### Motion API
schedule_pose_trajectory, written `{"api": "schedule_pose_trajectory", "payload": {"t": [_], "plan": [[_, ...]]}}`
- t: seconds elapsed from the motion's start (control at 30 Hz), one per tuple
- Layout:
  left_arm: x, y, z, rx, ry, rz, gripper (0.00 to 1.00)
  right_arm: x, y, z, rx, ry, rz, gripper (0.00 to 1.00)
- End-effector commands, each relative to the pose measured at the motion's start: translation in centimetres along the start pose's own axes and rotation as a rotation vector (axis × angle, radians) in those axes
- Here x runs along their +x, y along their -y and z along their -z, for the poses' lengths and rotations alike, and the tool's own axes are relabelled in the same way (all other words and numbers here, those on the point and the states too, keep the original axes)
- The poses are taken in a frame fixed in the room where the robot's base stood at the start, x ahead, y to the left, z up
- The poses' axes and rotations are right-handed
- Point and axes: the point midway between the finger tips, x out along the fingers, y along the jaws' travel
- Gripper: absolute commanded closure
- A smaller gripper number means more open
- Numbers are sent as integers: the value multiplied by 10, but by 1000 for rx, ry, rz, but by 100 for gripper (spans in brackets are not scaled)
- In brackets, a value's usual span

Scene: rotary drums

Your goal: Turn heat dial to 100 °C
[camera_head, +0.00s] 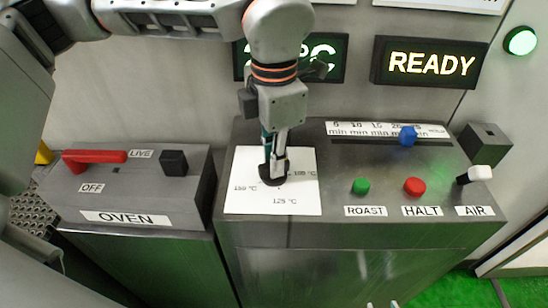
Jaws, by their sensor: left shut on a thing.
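The white dial plate (243,208) lies on the console top, with printed marks for 150 °C at left, 125 °C at the front and what looks like 100 °C at right. My left gripper (273,172) points down over the middle of this plate and is shut on the heat dial, which is mostly hidden by the fingers. The way the dial points cannot be made out. My right gripper is not in view.
The console also carries a green ROAST button (361,186), a red HALT button (414,187), a white-tipped AIR lever (480,174) and a blue time slider (408,136). At left is the OVEN box with a red handle (95,157). A READY sign (431,64) glows.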

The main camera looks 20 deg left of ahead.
Motion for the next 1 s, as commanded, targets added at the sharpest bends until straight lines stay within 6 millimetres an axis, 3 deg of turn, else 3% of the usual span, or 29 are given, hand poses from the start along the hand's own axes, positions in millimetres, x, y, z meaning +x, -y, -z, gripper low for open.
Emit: {"api": "schedule_pose_trajectory", "payload": {"t": [0.4,1.0], "plan": [[-2,-1,-1,214,5,-3,100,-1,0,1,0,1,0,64],[-2,-1,-2,253,6,-3,100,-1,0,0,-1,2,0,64]]}}
